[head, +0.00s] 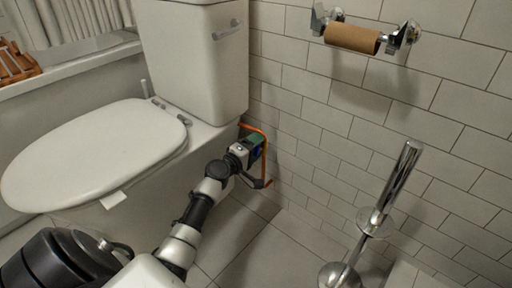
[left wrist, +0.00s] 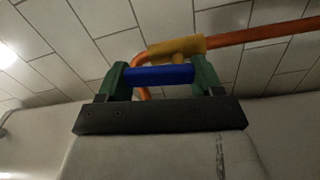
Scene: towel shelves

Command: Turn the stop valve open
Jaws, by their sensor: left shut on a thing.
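The stop valve has a blue handle (left wrist: 158,75) and a brass-yellow body (left wrist: 177,47) on an orange copper pipe (left wrist: 262,33). In the left wrist view the handle looks roughly parallel to the pipe. My left gripper (left wrist: 160,77) has its green fingers at the two ends of the blue handle and is shut on it. In the head view my left gripper (head: 254,146) is beside the toilet, low by the tiled wall. The copper pipe (head: 251,127) shows just above it there. The gripper hides most of the valve in that view. My right gripper is not in view.
A white toilet (head: 95,150) with its lid down stands left of my arm. A chrome brush stand (head: 397,187) is at the right. A paper holder with a cardboard roll (head: 352,38) is on the wall (head: 320,120). Floor (head: 270,245) between is clear.

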